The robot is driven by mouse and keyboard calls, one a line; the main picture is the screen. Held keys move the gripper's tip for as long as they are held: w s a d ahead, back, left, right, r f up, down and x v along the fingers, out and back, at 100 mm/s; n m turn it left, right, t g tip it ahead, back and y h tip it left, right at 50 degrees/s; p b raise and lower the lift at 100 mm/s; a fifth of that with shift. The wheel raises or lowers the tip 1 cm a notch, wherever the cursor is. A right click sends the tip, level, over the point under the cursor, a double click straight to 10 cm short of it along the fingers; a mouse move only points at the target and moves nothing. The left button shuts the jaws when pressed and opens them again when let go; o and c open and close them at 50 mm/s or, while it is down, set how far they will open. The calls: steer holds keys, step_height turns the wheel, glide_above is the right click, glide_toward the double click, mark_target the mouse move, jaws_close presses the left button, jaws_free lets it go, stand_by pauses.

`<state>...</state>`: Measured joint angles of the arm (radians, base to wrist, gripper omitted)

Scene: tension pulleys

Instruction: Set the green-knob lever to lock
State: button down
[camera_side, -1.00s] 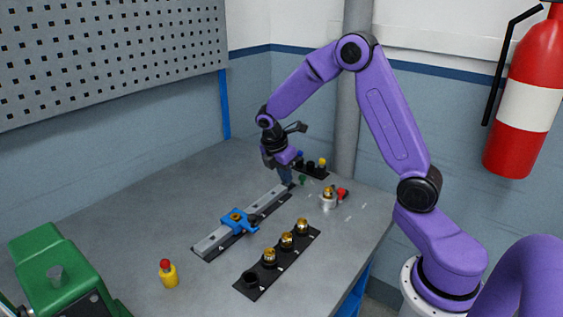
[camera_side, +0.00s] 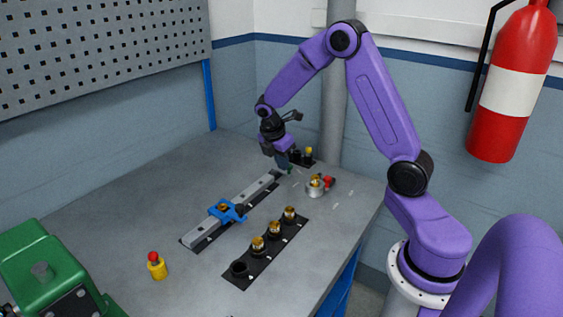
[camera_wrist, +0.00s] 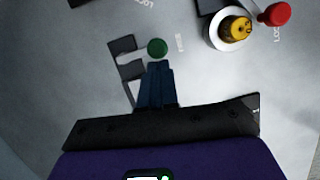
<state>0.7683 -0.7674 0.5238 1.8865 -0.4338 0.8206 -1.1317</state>
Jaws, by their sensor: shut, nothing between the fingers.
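The green knob (camera_wrist: 157,48) sits at the end of a short pale lever arm (camera_wrist: 131,57) in the wrist view. A FREE label (camera_wrist: 180,43) is printed just right of it; another label at the top edge reads upside down, apparently LOCK. My gripper (camera_wrist: 159,67) is shut and empty, its fingertips close to the knob on the near side. I cannot tell whether they touch it. In the side view the knob (camera_side: 290,170) is a small green spot beside my gripper (camera_side: 284,166), at the far end of the rail.
A brass-topped piece in a round silver holder (camera_side: 315,184) with a red knob (camera_side: 328,181) stands right of the gripper. The grey rail (camera_side: 252,192) carries a blue slider (camera_side: 229,211). A black strip (camera_side: 268,250) with brass pieces lies in front.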

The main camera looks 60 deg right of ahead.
steer(key=shift+s+d+n+t, duration=0.25)
steer(key=shift+d+n+t, duration=0.25)
steer(key=shift+n, duration=0.7)
steer(key=shift+s+d+n, duration=0.1)
steer(key=shift+d+n, duration=0.2)
steer(key=shift+n, duration=0.1)
steer(key=shift+d+n, duration=0.45)
steer(key=shift+n, duration=0.35)
steer(key=shift+d+n+t, duration=0.5)
steer(key=shift+d+n, duration=0.1)
steer(key=shift+n, duration=0.5)
steer(key=shift+d, duration=0.75)
stand_by(1.8)
stand_by(0.6)
steer(key=shift+s+a+r, duration=0.1)
steer(key=shift+s+a, duration=0.1)
steer(key=shift+a, duration=0.3)
steer(key=shift+s+a+r, duration=0.15)
steer(key=shift+s+a, duration=0.25)
steer(key=shift+a, duration=0.25)
steer(key=shift+s+a+r, duration=0.1)
steer(key=shift+s+a, duration=0.25)
steer(key=shift+a, duration=0.25)
steer(key=v, duration=1)
steer(key=shift+d, duration=0.35)
